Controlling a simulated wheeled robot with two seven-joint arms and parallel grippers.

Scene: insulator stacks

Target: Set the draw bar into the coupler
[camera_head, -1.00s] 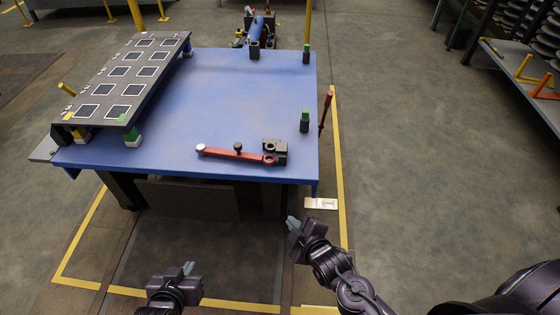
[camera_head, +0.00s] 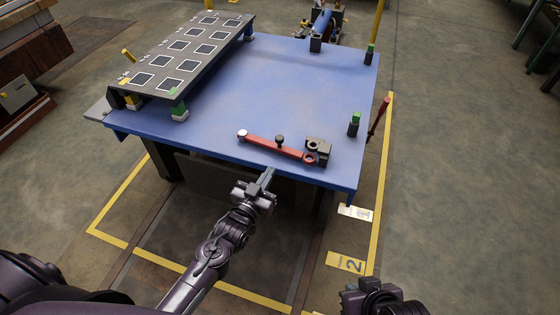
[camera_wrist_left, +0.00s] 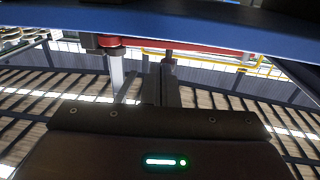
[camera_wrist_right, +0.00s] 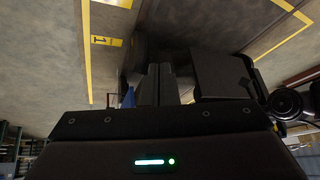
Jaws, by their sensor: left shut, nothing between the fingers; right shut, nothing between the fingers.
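The draw bar, a red bar (camera_head: 265,146) with a silver knob at its left end and a black knob near its middle, lies near the front edge of the blue table. Its ringed right end is at the coupler, a dark block (camera_head: 320,147) with a round opening; I cannot tell if they touch. My left gripper (camera_head: 268,176) is shut and empty at the table's front edge, below the bar.
The blue table (camera_head: 270,85) carries a dark panel with square markings (camera_head: 190,52) at left and green-topped posts (camera_head: 354,124) at right. A red rod (camera_head: 379,116) stands by the right edge. Yellow floor lines (camera_head: 383,180) surround the table. The table's middle is clear.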

